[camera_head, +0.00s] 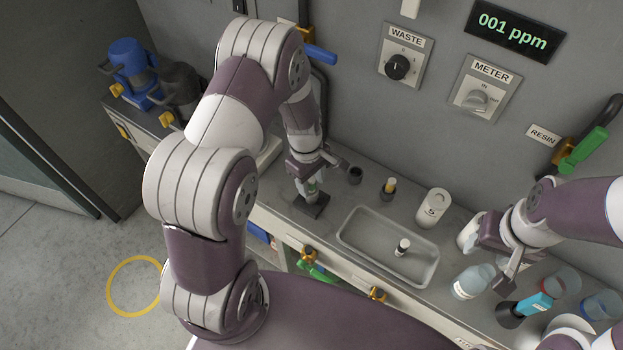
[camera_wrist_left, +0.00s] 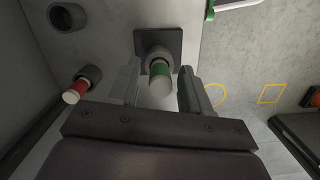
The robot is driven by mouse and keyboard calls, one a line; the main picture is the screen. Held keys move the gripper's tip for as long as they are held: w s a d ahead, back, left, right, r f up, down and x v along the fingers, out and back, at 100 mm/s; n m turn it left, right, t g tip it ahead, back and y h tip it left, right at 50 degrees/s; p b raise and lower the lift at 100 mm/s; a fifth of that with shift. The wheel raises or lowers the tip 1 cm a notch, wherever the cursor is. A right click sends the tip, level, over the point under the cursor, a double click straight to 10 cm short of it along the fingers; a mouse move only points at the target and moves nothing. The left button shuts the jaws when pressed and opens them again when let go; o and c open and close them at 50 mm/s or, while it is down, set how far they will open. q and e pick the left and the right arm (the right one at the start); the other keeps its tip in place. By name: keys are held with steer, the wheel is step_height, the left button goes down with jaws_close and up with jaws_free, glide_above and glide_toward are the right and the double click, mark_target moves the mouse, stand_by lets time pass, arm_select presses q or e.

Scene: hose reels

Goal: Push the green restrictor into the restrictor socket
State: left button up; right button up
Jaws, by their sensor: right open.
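The green restrictor (camera_wrist_left: 160,69), with a white end towards the camera, stands in the dark round collar of the restrictor socket on a square dark plate (camera_wrist_left: 172,37). How deep it sits I cannot tell. In the head view the plate (camera_head: 312,207) is on the counter, below my left gripper (camera_head: 311,184). In the left wrist view my left gripper (camera_wrist_left: 160,90) has its fingers on both sides of the restrictor, with small gaps; it looks open. My right gripper (camera_head: 503,283) is open at the right, near a clear bottle.
The bottle (camera_head: 472,282) and cups crowd the right.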

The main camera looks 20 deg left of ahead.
arm_select(q)
step_height(320, 180, up, 12)
steer(key=a, duration=0.1)
steer(key=s+d+r+m+t+y, duration=0.1)
steer(key=s+r+m, duration=0.3)
steer(key=s+m, duration=0.6)
steer(key=m+t, duration=0.1)
steer(key=m, duration=0.2)
steer(key=shift+s+d+m+b, duration=0.3)
steer(key=shift+s+b, duration=0.05)
